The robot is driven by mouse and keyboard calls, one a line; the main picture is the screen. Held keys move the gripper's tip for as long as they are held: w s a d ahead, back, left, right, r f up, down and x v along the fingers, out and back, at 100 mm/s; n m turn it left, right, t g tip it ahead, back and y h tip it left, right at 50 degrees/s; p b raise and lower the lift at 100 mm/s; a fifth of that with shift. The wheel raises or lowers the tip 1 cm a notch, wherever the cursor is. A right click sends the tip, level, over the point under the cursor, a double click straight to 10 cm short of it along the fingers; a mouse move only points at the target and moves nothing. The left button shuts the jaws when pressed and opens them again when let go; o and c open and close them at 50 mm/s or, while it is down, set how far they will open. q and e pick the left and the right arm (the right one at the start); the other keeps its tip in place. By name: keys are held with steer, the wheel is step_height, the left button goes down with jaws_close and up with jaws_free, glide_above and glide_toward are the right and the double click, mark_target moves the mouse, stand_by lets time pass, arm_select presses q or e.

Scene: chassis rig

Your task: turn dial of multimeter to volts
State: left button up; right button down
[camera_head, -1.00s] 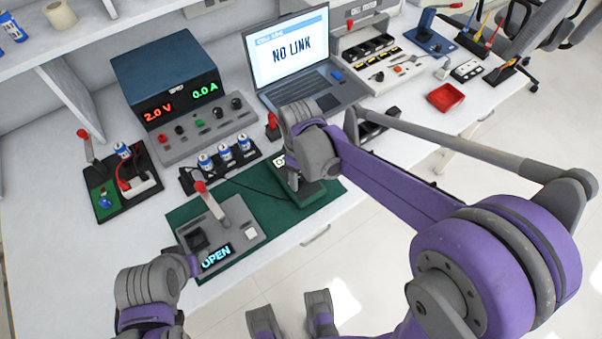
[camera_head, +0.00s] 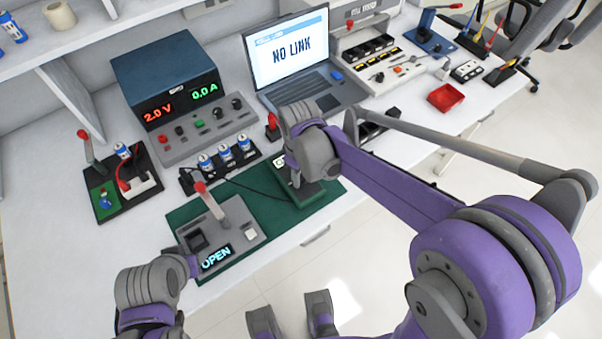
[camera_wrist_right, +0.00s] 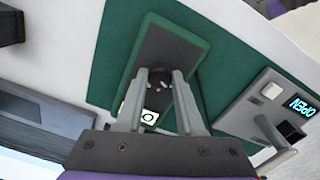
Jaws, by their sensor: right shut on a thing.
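The multimeter (camera_head: 312,193) is a dark green and grey case lying on the green mat (camera_head: 245,190). It also shows in the right wrist view (camera_wrist_right: 168,52), with a small pale screen (camera_wrist_right: 150,116) partly behind the fingers. My right gripper (camera_wrist_right: 159,76) is over the multimeter, its two fingers pointing at the face and shut on the dial. The dial is mostly hidden between the fingertips, so I cannot read its setting. In the head view my right wrist covers much of the multimeter. My left gripper (camera_head: 190,266) is low at the left beside the grey tester; its fingers are hidden.
The grey tester (camera_head: 243,219) with a lever and an "OPEN" display sits left of the multimeter. A battery row (camera_head: 222,165), a power supply (camera_head: 165,75) reading 2.0 V and 0.0 A, and a laptop (camera_head: 300,70) showing "NO LINK" stand behind. The table's front edge is close.

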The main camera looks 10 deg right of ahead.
steer(key=m, duration=0.4)
steer(key=shift+m, duration=2.2)
steer(key=c, duration=0.5)
jaws_free()
steer(key=shift+r, duration=0.15)
arm_select(q)
steer(key=shift+w+r+p, duration=0.1)
steer(key=shift+r+p, duration=0.55)
steer(key=shift+r, duration=0.05)
arm_select(e)
step_height(320, 180, up, 11)
steer(key=shift+a+f, duration=0.1)
steer(key=shift+f, duration=0.1)
